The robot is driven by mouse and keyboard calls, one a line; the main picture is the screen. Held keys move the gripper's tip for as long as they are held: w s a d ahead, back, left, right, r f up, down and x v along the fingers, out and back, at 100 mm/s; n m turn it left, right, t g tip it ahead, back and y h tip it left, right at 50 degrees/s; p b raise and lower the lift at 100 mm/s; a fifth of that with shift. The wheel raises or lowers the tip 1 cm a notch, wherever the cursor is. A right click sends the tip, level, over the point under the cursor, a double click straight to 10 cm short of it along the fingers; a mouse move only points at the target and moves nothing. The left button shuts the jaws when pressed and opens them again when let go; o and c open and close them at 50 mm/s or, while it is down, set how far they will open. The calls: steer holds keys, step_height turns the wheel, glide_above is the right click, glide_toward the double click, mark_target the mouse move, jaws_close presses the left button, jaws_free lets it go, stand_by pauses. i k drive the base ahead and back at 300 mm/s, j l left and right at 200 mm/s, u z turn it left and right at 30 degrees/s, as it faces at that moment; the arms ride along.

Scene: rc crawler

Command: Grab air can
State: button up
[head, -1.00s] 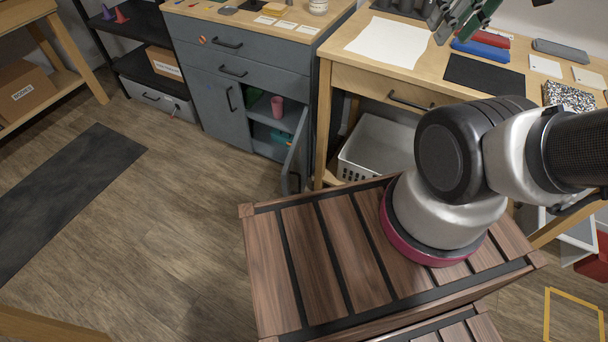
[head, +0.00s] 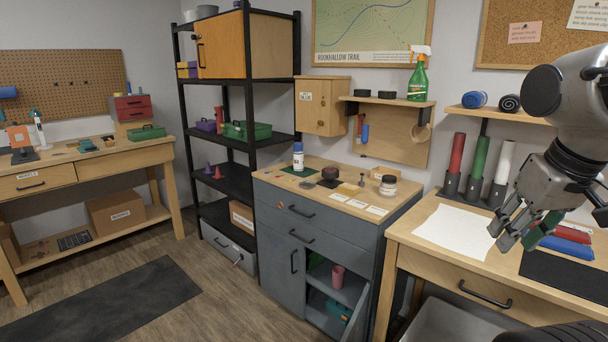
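A white bottle-shaped can with a blue cap (head: 298,157) stands upright on the wooden top of the grey cabinet, near its back left. It looks like the air can, but its label is too small to read. My gripper (head: 508,232) hangs at the right over the wooden bench, well to the right of the can and apart from it. Its fingers point down and left. A dark green piece (head: 545,228) shows beside the fingers; I cannot tell whether it is held or lies behind. I cannot tell how far the fingers are open.
A white-lidded jar (head: 388,185), a dark round tin (head: 330,173) and white cards share the cabinet top. A cabinet door stands open below. A white sheet (head: 455,232) and red, green and white rolls (head: 480,160) are on the bench. A green spray bottle (head: 418,78) stands on the wall shelf.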

mark_target(298, 153)
steer(key=i+j+u, duration=0.1)
steer(key=j+u, duration=0.3)
steer(key=j, duration=0.2)
steer(key=i+j+u, duration=0.15)
steer(key=i+u, duration=0.2)
steer(key=i, duration=0.55)
steer(key=i+j+z, duration=0.25)
steer(key=i, duration=0.4)
steer(key=i+j+z, duration=0.25)
steer(key=i+z, duration=0.15)
steer(key=i, duration=0.2)
steer(key=i+j+z, duration=0.85)
steer(key=i+j, duration=0.15)
steer(key=j, duration=0.1)
